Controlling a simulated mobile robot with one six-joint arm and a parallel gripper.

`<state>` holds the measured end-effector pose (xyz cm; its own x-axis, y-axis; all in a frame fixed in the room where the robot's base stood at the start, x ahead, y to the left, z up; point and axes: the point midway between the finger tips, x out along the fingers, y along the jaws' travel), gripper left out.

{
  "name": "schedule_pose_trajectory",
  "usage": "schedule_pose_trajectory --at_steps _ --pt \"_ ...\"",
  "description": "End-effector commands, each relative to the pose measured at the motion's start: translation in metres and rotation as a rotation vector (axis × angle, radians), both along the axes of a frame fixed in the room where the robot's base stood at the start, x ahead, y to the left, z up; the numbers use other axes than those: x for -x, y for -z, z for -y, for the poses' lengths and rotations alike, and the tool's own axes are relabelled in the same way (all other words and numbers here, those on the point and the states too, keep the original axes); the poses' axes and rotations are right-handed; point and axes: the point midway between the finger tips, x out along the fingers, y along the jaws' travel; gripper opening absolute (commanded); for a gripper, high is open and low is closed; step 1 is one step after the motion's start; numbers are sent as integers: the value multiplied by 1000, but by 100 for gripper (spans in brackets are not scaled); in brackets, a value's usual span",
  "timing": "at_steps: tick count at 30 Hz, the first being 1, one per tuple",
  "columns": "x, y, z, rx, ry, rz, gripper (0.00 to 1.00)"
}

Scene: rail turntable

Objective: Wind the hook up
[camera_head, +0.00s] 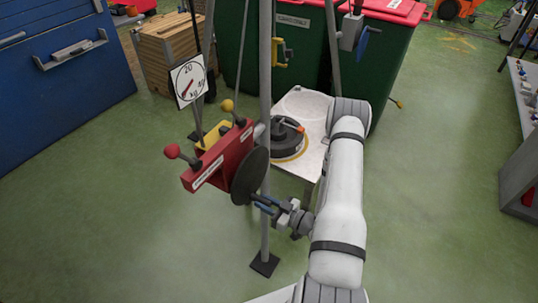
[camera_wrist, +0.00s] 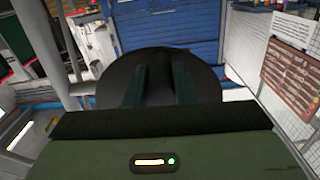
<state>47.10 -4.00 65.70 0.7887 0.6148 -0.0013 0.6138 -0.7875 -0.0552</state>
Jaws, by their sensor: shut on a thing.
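A yellow hook (camera_head: 279,53) hangs in front of the green bins, above and a little behind the small table. A red winch box (camera_head: 222,158) with a red-knobbed lever and a yellow-knobbed lever is mounted on the stand. A black disc (camera_head: 250,176) is on its right side; it also fills the middle of the wrist view (camera_wrist: 208,80). My gripper (camera_head: 258,199) is shut at the lower part of this disc.
A kg dial (camera_head: 188,80) hangs left of the grey stand legs (camera_head: 265,70). Green bins (camera_head: 385,50) stand behind, a blue cabinet (camera_head: 60,75) left.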

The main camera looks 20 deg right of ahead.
Motion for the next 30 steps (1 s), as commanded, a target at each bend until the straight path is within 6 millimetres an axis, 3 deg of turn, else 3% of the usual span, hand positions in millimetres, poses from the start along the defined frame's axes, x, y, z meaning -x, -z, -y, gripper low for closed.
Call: schedule_pose_trajectory --at_steps 9,18,19,30 --pt "12 -4 -15 -2 -7 -5 0" --pt "12 -5 -16 -2 -6 1 0" --pt "12 -6 -15 -2 -6 1 26" --pt "11 -5 -14 -1 -2 2 55"
